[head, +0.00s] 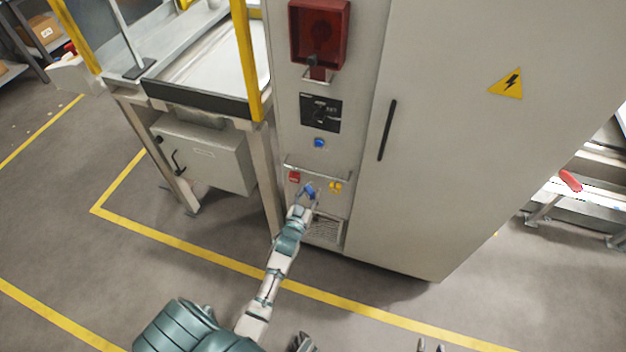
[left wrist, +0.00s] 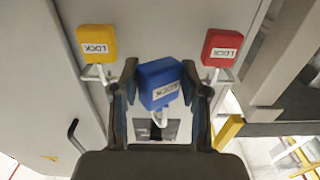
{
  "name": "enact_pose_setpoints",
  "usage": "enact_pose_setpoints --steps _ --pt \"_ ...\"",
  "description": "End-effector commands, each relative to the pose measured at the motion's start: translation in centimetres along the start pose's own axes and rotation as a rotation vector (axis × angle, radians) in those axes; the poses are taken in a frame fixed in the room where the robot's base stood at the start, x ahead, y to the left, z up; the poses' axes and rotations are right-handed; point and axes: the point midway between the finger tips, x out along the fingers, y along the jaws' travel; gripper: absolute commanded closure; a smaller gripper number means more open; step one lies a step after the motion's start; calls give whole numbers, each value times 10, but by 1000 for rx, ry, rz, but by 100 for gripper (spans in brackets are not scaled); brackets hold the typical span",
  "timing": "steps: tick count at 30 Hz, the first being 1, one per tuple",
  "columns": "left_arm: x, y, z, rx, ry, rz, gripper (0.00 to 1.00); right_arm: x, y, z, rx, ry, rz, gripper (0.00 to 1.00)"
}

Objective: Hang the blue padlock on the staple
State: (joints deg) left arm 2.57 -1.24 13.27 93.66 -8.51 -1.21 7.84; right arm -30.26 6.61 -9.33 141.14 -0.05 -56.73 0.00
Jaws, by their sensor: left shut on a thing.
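The blue padlock (head: 309,190) is between the fingers of my left gripper (head: 303,198), low in front of the grey cabinet. In the left wrist view the blue padlock (left wrist: 160,84) sits between the two dark fingers (left wrist: 162,92), its light shackle toward the bottom of the picture. The red padlock (head: 294,177) and the yellow padlock (head: 336,187) hang beside it under a metal rail (head: 318,170). I cannot clearly make out the staple; a small fitting (head: 318,75) shows under the red box. My right gripper (head: 430,346) is cut off at the bottom edge, fingertips apart.
The grey cabinet (head: 465,150) carries a red box (head: 320,35), a black switch panel (head: 321,112), a blue button (head: 319,142) and a long door handle (head: 387,130). A bench with yellow posts (head: 247,60) stands close at left. The floor in front is clear.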

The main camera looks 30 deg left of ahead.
Motion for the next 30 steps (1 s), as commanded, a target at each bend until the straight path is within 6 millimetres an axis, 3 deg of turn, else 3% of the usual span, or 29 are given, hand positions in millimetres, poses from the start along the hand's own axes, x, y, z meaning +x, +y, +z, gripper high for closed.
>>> enact_pose_setpoints --steps 21,30 --pt "-63 0 -2 0 0 -1 91 -24 1 -34 -4 26 3 60" --pt "-71 0 0 0 1 -1 91 -25 1 -37 -4 27 4 60"
